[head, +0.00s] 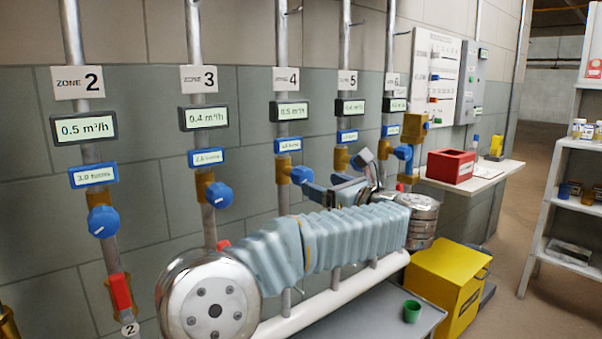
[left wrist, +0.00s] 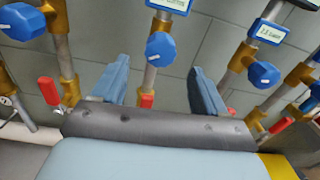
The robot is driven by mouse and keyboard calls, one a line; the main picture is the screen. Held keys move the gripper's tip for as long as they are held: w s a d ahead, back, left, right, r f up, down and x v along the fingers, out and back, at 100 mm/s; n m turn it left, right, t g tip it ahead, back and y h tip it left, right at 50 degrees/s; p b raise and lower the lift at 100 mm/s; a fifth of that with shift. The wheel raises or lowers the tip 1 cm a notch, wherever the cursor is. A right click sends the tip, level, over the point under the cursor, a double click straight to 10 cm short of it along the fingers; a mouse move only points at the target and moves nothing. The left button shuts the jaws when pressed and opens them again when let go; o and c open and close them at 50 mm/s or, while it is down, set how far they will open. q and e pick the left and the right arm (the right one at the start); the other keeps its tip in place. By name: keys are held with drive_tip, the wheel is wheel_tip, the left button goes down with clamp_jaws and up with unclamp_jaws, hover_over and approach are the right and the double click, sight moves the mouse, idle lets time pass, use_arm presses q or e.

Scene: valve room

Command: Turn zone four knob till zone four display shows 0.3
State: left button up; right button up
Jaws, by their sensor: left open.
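The zone four display (head: 289,111) reads 0.5 m³/h in the head view. A small blue turns label below it is too small to read surely. The blue zone four knob (head: 301,175) sits on a brass valve under that label. My left gripper (head: 328,188) is just right of this knob and slightly lower, with its fingers apart and nothing between them. In the left wrist view the open fingers (left wrist: 158,72) stand either side of a pipe, with a blue knob (left wrist: 160,48) ahead between them. I cannot tell surely which zone that knob belongs to. My right gripper is not in view.
The zone 3 knob (head: 219,195) and zone 2 knob (head: 103,222) are to the left. Zone 5 and 6 pipes stand close on the right. Red-handled valves sit lower, one on the zone 2 pipe (head: 121,292). A yellow box (head: 440,290) and green cup (head: 412,311) are below.

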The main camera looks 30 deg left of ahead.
sight(307, 178)
use_arm(q)
drive_tip(key=p+x, duration=0.2)
drive_tip(key=x, duration=0.7)
drive_tip(key=shift+w+a, duration=0.1)
drive_tip(key=shift+a, duration=0.1)
drive_tip(key=c, duration=1)
drive_tip(key=shift+c, duration=0.2)
